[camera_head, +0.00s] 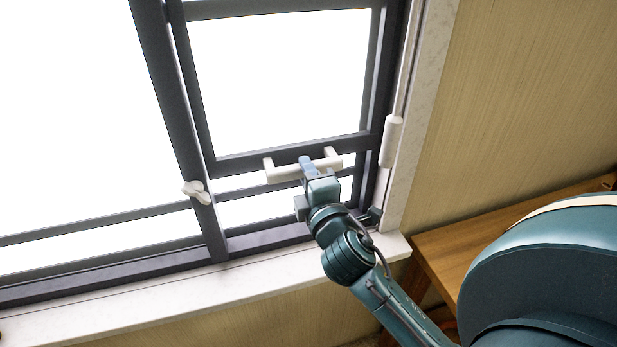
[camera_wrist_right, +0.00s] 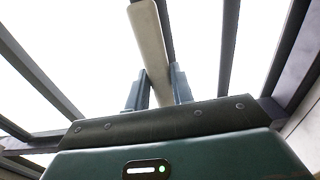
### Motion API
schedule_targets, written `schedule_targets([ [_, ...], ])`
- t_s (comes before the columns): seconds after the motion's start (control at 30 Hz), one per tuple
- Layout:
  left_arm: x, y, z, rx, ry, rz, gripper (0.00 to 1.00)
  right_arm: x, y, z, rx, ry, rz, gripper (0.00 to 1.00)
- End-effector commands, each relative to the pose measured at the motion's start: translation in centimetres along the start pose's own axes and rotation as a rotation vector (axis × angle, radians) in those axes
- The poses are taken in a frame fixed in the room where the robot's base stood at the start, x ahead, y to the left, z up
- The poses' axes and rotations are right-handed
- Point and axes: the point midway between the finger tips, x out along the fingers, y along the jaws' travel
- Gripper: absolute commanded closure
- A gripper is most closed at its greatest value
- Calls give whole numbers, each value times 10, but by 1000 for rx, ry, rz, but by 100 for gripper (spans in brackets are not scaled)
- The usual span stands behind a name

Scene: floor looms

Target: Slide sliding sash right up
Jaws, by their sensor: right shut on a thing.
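The right sliding sash (camera_head: 232,163) is a dark framed pane on the right side of the window. Its bottom rail stands above the sill, with a gap below it. A white bar handle (camera_head: 284,173) is fixed on that bottom rail. My right gripper (camera_head: 308,168) is shut on the handle near its middle. In the right wrist view, the pale handle bar (camera_wrist_right: 149,40) runs between the two fingers (camera_wrist_right: 158,90). The gripper hides part of the handle. My left gripper is not in view.
A white latch (camera_head: 197,191) sits on the dark mullion left of the sash. A white cylindrical fitting (camera_head: 391,141) is on the right jamb. The pale sill (camera_head: 200,287) runs below. A wooden table (camera_head: 440,245) stands at the right by the wall.

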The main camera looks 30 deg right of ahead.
Motion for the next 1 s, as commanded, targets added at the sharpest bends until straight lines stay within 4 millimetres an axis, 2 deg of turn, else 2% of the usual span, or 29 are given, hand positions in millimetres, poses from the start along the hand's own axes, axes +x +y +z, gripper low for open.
schedule_targets([
  [0.1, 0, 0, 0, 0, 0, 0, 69, 1, 5, 1, 0, -3, 13, 100],
  [0.13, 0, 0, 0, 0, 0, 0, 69, 1, 5, 1, 0, -3, 13, 74],
  [0.37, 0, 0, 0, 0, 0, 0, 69, 1, 3, 1, 0, -2, 8, 55],
  [0.6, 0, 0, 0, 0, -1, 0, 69, 0, 1, 0, 1, -2, 4, 55],
  [0.73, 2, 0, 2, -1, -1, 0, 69, -8, -1, 0, 1, -1, 2, 55],
  [0.87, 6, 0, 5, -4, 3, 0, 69, -30, -2, 1, 2, -2, 0, 55],
  [1.0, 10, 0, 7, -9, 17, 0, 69, -64, -5, 0, 2, -1, -1, 55],
])
